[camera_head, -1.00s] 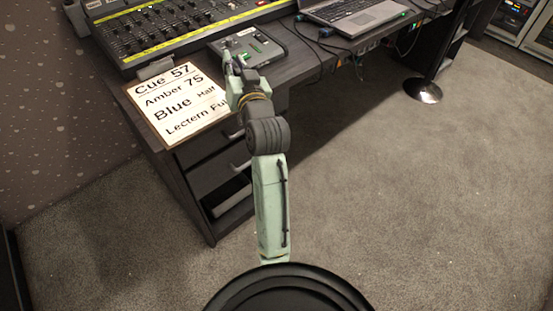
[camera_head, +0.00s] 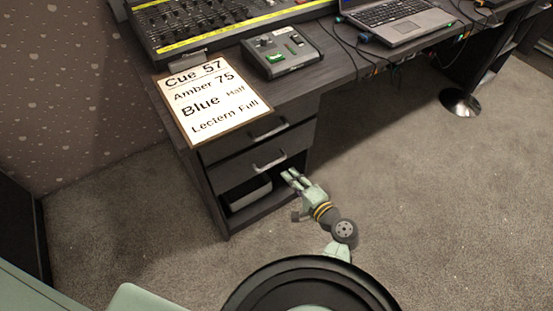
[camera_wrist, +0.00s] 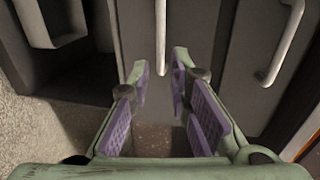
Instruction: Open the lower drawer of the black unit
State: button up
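The black unit (camera_head: 220,178) is a drawer pedestal under the desk. Its upper drawer has a grey bar handle (camera_head: 268,128). The lower drawer (camera_head: 235,172), with its own bar handle (camera_head: 270,161), looks closed. My gripper (camera_head: 288,174) is just below the right end of the lower handle. In the wrist view my gripper (camera_wrist: 160,68) is open and empty. The end of the lower handle (camera_wrist: 161,38) shows between and beyond the fingertips; I cannot tell whether they touch it. The upper handle (camera_wrist: 284,42) is to the right there.
An open compartment below the drawers holds a light box (camera_head: 250,192), also in the wrist view (camera_wrist: 52,28). A cue sign (camera_head: 215,98), a small control box (camera_head: 280,52), a fader desk (camera_head: 200,25) and a laptop (camera_head: 400,20) are on top.

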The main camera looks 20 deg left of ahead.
aim_at(276, 162)
jog(key=p+x, duration=0.1)
jog(key=x, duration=0.8)
jog(key=shift+w+a, duration=0.15)
jog(key=shift+a, duration=0.15)
grip_shut()
